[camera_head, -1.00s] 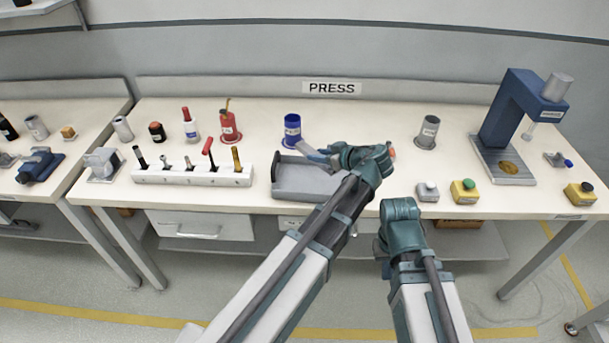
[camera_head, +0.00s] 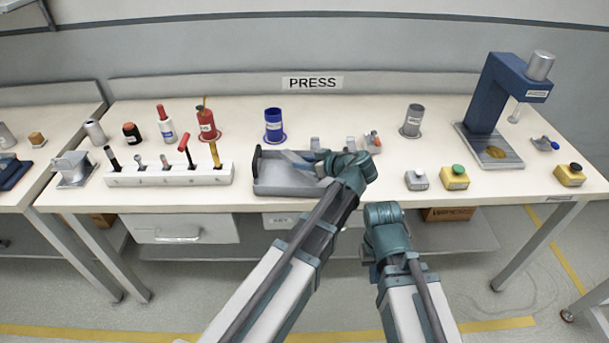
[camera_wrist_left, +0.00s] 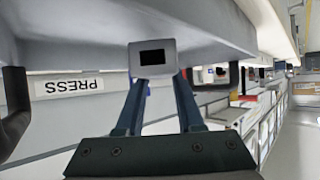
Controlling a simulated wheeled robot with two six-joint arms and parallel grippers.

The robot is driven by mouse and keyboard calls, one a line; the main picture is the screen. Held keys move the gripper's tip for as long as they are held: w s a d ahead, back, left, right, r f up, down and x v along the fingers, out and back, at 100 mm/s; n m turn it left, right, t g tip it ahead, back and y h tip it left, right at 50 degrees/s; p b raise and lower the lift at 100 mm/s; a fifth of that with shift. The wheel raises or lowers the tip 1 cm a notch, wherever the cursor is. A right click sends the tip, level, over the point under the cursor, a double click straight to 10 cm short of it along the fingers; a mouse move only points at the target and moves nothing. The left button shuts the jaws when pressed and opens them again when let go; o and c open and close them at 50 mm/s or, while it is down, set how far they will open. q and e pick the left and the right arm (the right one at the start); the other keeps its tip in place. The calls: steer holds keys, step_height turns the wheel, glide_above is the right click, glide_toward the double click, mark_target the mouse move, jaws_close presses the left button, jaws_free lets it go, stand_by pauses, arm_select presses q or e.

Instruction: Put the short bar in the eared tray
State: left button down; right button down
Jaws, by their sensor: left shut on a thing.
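The eared tray (camera_head: 290,188) is a grey shallow tray at the front of the press bench, with a dark upright ear at its left end. In the left wrist view, which is upside down, its grey wall (camera_wrist_left: 225,35) runs across the top. My left gripper (camera_head: 296,158) is over the tray, with its fingers reaching left. In the left wrist view its fingers close on a grey block with a black rectangle on its end, seemingly the short bar (camera_wrist_left: 135,48). Whether the bar touches the tray cannot be told. Only links of my right arm show; its gripper is hidden.
A blue can (camera_head: 274,125) stands behind the tray and a grey can (camera_head: 412,120) further right. A white tool rack (camera_head: 170,176) is left of the tray. Button boxes (camera_head: 455,178) and a blue press (camera_head: 495,95) are to the right.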

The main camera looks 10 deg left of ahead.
mark_target(305, 179)
arm_select(q)
step_height(305, 179, down, 4)
steer(key=b, duration=0.3)
steer(key=shift+r, duration=0.2)
steer(key=c, duration=1)
jaws_free()
steer(key=shift+f+b, duration=0.2)
steer(key=shift+b, duration=0.1)
steer(key=o, duration=0.5)
steer(key=shift+c, duration=0.2)
steer(key=shift+r, duration=0.1)
